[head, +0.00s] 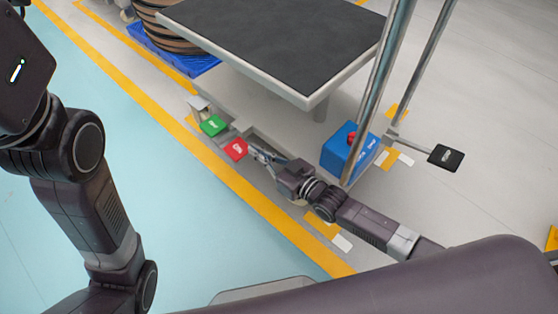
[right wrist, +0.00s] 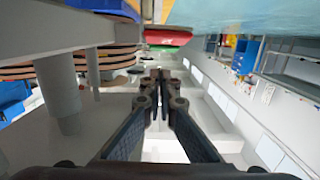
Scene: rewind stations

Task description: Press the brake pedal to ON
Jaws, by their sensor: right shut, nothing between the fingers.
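A red pedal (head: 236,149) and a green pedal (head: 213,125) stick out low from the base of the table with the dark top (head: 285,38). Their white lettering is too small to read surely. My right gripper (head: 256,152) is shut and empty, with its fingertips close to the red pedal on its right side. I cannot tell whether they touch it. In the right wrist view, the shut fingers (right wrist: 158,78) point toward the red pedal (right wrist: 168,38), with the green pedal (right wrist: 164,47) partly hidden. My left arm shows at the left, but its gripper is out of view.
A blue box (head: 346,154) with a red button stands beside metal poles (head: 377,85), right of my right gripper. A black pedal (head: 446,157) extends further right. A blue pallet with brown coils (head: 182,40) sits behind. The teal floor at left is clear.

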